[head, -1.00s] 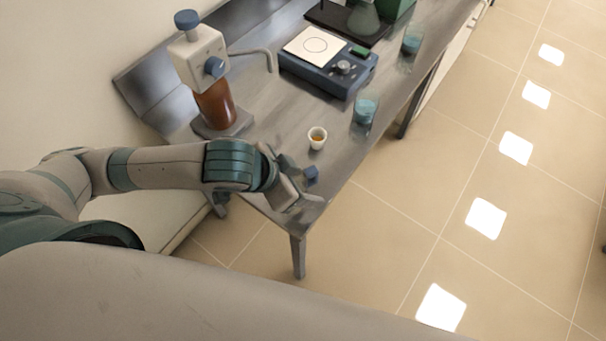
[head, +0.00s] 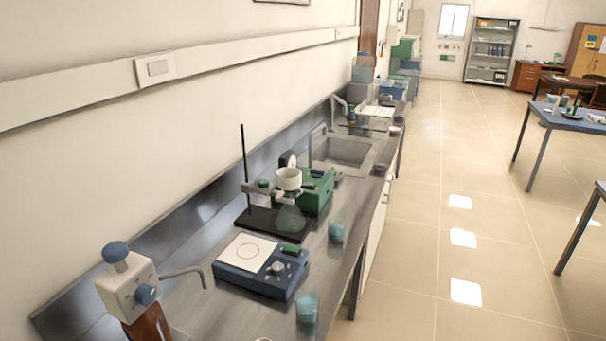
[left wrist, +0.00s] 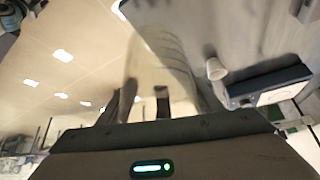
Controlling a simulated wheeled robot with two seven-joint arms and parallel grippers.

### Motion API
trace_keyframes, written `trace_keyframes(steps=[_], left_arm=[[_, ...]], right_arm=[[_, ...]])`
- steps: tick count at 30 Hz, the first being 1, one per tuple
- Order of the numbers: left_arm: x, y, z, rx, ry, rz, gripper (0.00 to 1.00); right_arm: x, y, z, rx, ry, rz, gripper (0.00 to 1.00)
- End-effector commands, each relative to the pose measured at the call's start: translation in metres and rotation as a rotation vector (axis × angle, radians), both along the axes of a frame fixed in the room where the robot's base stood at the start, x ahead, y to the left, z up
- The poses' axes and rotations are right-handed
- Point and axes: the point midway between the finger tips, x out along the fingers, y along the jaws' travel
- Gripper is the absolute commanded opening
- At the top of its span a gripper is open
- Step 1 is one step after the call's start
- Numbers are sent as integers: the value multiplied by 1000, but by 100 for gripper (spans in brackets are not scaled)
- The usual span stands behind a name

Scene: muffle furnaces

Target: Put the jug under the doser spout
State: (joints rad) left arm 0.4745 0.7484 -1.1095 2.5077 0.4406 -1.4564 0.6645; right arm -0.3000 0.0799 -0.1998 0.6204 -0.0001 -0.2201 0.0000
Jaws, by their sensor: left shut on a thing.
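The doser (head: 127,288) has a white head with blue knobs on a brown bottle, at the lower left of the head view. Its thin bent spout (head: 184,272) points right; the bench below it is partly cut off by the frame. In the left wrist view, my left gripper (left wrist: 160,100) is shut on a see-through thing that looks like the jug (left wrist: 158,62). Its outline is faint, so its tilt and exact grip are hard to tell. Neither gripper shows in the head view.
A blue hotplate-like device (head: 262,268) stands right of the spout, with a glass of blue liquid (head: 307,308) near the bench edge. A stand with a flask (head: 290,218) is behind.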

Motion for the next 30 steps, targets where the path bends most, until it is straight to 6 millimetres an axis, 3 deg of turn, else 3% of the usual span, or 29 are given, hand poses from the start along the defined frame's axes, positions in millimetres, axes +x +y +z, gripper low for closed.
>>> trace_keyframes(steps=[5,11,15,21,30], left_arm=[[23,10,-4,11,0,71,37],[67,33,-1,28,4,239,37],[101,54,10,30,5,392,37],[137,81,33,16,0,592,37],[155,98,56,-1,-2,727,37]], right_arm=[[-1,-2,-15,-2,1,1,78],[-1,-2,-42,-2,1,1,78],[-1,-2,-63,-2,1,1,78],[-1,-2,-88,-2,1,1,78],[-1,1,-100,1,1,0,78]])
